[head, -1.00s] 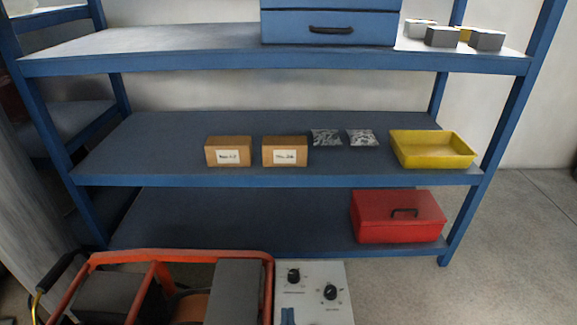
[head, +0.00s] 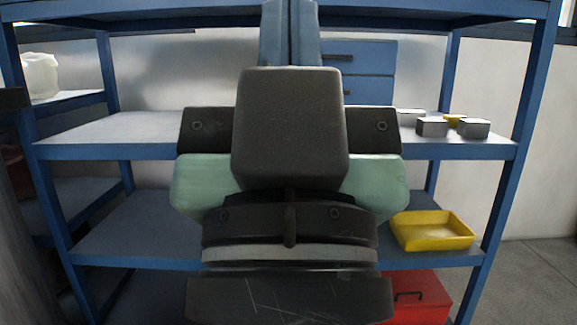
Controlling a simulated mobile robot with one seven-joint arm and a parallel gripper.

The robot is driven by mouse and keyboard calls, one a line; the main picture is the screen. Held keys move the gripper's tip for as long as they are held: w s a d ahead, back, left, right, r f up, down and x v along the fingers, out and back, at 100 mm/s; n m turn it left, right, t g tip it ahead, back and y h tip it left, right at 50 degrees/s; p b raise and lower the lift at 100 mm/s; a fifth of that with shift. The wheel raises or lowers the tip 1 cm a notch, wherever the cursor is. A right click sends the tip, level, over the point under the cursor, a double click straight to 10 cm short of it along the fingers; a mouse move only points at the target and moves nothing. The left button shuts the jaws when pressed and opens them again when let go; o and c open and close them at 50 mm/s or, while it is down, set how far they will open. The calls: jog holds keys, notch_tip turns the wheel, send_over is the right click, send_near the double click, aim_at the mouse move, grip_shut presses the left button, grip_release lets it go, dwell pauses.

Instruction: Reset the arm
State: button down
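My gripper (head: 290,12) stands upright in the middle of the head view, close to the camera. Its two blue fingers point up, side by side with only a thin dark line between them. It looks shut, with nothing seen between the fingers. The dark grey gripper body and the pale green part of my arm below it fill the centre and hide much of the shelving behind.
A blue shelf rack (head: 100,151) stands behind my arm. A blue drawer unit (head: 370,58) and small grey-topped blocks (head: 432,127) are on upper shelving. A yellow tray (head: 432,232) and a red box (head: 425,300) are lower right. A white container (head: 40,76) is at far left.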

notch_tip(320, 180, up, 36)
jog(key=p, duration=3.3)
jog(key=shift+f+p, duration=0.25)
jog(key=shift+p, duration=0.05)
jog(key=shift+a, duration=0.1)
